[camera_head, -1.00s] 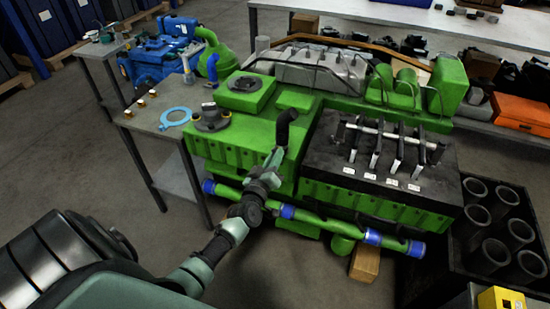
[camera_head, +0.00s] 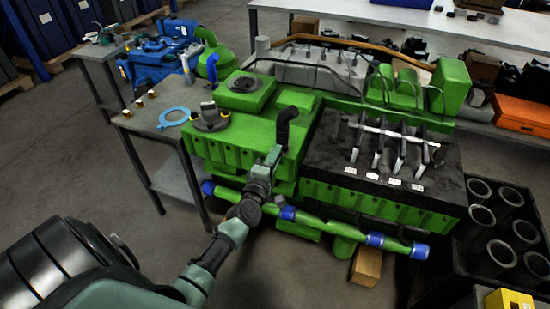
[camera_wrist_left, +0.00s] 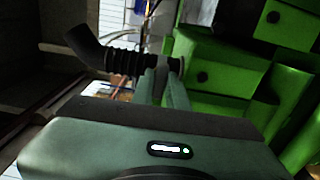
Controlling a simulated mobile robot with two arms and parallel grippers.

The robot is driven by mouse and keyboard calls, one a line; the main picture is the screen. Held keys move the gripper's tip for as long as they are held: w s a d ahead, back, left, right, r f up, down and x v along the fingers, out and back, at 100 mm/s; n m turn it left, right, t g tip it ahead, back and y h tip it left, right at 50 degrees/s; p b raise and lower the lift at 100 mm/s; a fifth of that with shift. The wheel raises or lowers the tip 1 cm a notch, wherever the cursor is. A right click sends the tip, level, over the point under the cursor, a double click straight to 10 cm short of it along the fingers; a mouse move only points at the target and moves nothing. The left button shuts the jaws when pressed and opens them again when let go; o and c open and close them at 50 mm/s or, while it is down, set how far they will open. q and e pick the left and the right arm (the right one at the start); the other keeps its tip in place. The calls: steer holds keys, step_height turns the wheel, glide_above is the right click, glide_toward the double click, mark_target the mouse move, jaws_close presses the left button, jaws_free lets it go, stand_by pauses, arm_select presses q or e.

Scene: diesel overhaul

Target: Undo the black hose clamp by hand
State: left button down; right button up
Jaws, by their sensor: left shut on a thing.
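The black hose (camera_head: 286,121) bends upward from the front of the green engine. In the left wrist view its ribbed length (camera_wrist_left: 128,62) runs across from an elbow at the left. My left gripper (camera_head: 274,155) is at the hose's lower end; in the left wrist view its fingers (camera_wrist_left: 166,78) are shut at that end. The black hose clamp (camera_wrist_left: 176,64) seems to be the dark band between the fingertips, mostly covered by them. In the head view the clamp is hidden by the gripper. My right gripper does not show.
The green engine (camera_head: 240,134) fills the middle. A green pipe with blue collars (camera_head: 325,226) runs low along its front, close to my left arm. A side table (camera_head: 134,120) stands at left. A black crate of cylinder liners (camera_head: 520,284) stands at right.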

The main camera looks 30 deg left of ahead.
arm_select(q)
steer(key=n, duration=0.8)
steer(key=n+p, duration=0.1)
steer(key=n, duration=0.7)
steer(key=r+n, duration=0.1)
steer(key=n, duration=0.7)
steer(key=shift+w+n, duration=0.15)
steer(key=shift+n, duration=0.15)
steer(key=shift+f+n+p, duration=0.15)
steer(key=shift+n+p, duration=0.8)
steer(key=shift+n, duration=0.95)
steer(key=shift+f, duration=0.2)
steer(key=c, duration=1.4)
jaws_free()
steer(key=shift+c, duration=0.2)
steer(key=shift+f, duration=0.15)
